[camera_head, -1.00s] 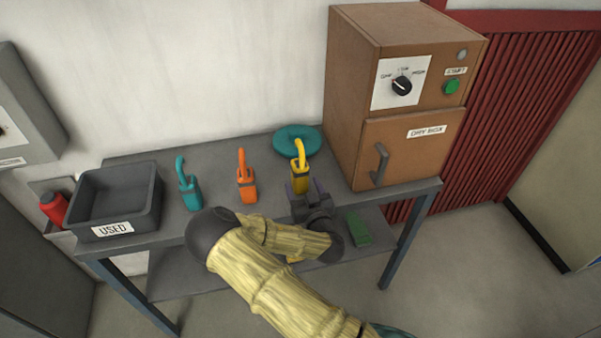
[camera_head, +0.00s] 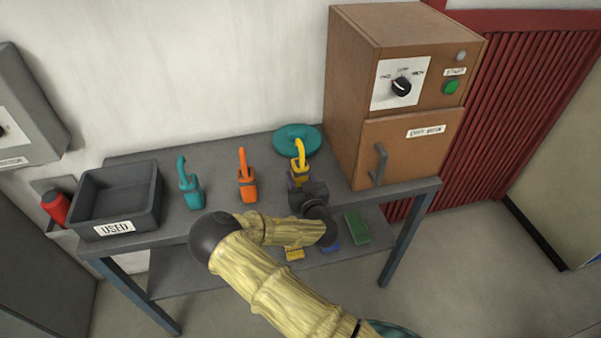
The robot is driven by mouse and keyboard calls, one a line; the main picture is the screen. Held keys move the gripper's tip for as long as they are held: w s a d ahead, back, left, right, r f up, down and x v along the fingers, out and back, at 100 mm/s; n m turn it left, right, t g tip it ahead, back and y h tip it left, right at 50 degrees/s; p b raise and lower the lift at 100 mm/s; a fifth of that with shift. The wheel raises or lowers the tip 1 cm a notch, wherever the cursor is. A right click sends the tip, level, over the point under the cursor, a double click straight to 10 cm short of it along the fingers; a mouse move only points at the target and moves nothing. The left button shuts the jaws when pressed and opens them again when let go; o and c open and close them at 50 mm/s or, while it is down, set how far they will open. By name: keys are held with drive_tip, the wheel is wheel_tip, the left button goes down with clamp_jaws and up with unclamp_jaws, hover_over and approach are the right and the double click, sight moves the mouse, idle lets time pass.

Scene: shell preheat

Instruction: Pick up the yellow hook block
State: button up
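The yellow hook block (camera_head: 300,158) stands upright on the grey table, with its curved hook at the top. My gripper (camera_head: 301,186) is at the block's near side, low over the table. The gripper and wrist hide the block's lower part. The fingers are mostly hidden behind the wrist, so I cannot tell whether they are closed on the block. An orange hook block (camera_head: 247,187) and a teal hook block (camera_head: 190,192) stand upright to the left.
A round teal dish (camera_head: 285,139) lies just behind the yellow block. The brown oven box (camera_head: 345,100) stands close on the right. A dark bin (camera_head: 113,227) labelled USED is at the left end. A green block (camera_head: 357,228) and a yellow block (camera_head: 294,253) are on the lower shelf.

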sight(303, 158)
drive_tip(key=c, duration=0.8)
drive_tip(key=shift+r, duration=0.2)
wheel_tip(303, 158, up, 10)
drive_tip(key=shift+f, duration=0.15)
idle(0.3)
